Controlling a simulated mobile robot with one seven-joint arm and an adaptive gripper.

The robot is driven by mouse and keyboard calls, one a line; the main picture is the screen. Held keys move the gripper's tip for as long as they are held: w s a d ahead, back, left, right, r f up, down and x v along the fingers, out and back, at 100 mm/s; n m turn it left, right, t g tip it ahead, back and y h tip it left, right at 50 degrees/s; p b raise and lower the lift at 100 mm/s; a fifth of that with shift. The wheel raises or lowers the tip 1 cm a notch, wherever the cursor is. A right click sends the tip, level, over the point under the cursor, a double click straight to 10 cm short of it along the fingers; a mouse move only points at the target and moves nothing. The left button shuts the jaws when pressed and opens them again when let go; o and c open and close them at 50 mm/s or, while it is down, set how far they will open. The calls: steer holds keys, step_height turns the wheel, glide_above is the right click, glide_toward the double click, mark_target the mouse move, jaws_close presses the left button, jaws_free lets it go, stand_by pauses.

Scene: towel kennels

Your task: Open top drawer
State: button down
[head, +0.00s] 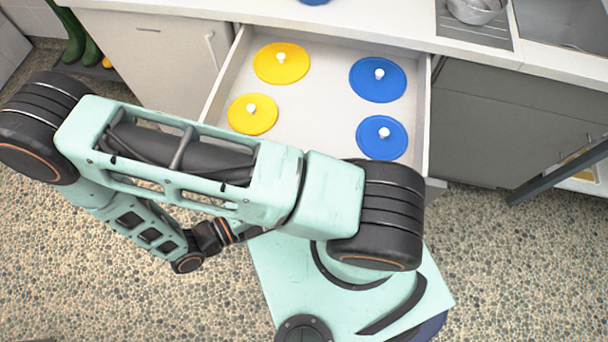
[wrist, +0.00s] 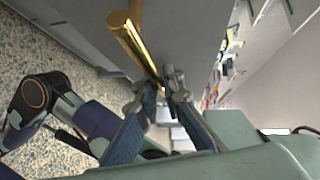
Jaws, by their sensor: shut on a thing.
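The top drawer (head: 323,110) stands pulled well out from the counter in the head view. Two yellow lids (head: 262,64) lie at its left and two blue lids (head: 395,79) at its right, each with a white knob. My arm covers the drawer's front edge and handle there, and my gripper is hidden too. In the wrist view, a gold bar handle (wrist: 132,42) runs along the drawer's grey front. My gripper (wrist: 161,86) is shut on the handle near its lower end.
A white counter (head: 370,30) runs behind the drawer, with a metal pot (head: 475,10) near the sink (head: 565,25). A grey cabinet (head: 510,120) is at the right, with a slanted dark panel (head: 560,170) sticking out. The pebbled floor (head: 520,270) is clear at lower right.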

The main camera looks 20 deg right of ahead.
steer(key=shift+s+a, duration=0.1)
stand_by(0.3)
steer(key=c, duration=2.1)
jaws_free()
steer(key=shift+a, duration=0.1)
steer(key=v, duration=1.2)
steer(key=shift+s, duration=0.1)
